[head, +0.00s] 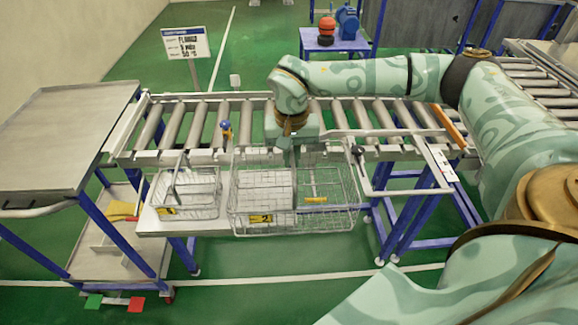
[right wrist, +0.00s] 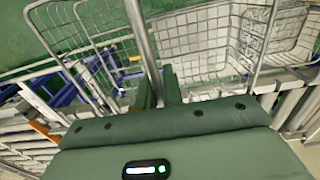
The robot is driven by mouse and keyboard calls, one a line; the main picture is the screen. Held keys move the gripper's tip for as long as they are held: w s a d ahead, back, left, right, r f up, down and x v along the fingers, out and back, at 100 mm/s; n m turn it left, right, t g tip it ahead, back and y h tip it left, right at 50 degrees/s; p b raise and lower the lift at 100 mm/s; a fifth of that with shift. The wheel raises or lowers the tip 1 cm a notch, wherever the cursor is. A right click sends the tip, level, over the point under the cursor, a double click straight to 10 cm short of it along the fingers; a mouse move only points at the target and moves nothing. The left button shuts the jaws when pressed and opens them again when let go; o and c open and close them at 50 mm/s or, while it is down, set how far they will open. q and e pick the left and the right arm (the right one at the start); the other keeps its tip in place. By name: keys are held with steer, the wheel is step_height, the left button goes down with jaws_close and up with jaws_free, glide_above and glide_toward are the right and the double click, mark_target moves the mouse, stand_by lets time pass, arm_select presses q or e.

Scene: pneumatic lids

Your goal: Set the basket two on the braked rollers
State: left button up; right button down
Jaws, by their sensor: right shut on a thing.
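Basket two (head: 262,218) is a large wire basket with a yellow tag marked 2, in front of the roller conveyor. Its left part is over a grey shelf (head: 215,227) and its right part is over the green floor. I cannot tell whether it touches the shelf. My right gripper (head: 297,150) is at its back side, shut on its bar or handle; the fingers (right wrist: 158,88) close around a metal bar in the right wrist view. The rollers (head: 197,125) run behind the basket, partly hidden by my arm. My left gripper is not in view.
A smaller basket (head: 166,211) with a yellow tag stands left on the shelf. An orange bar (head: 449,126) lies across the rollers at right. A steel-topped cart (head: 65,130) stands left.

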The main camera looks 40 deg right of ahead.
steer(key=shift+w+d+f, duration=0.2)
steer(key=shift+w+f, duration=0.2)
steer(key=shift+f, duration=0.6)
steer(key=shift+w+d+f, duration=0.15)
steer(key=shift+w+f, duration=0.3)
steer(key=shift+f, duration=0.6)
steer(key=shift+w+d+f, duration=0.2)
steer(key=shift+w+f, duration=0.2)
steer(key=shift+f, duration=0.7)
steer(key=c, duration=1.5)
jaws_free()
steer(key=shift+c, duration=0.2)
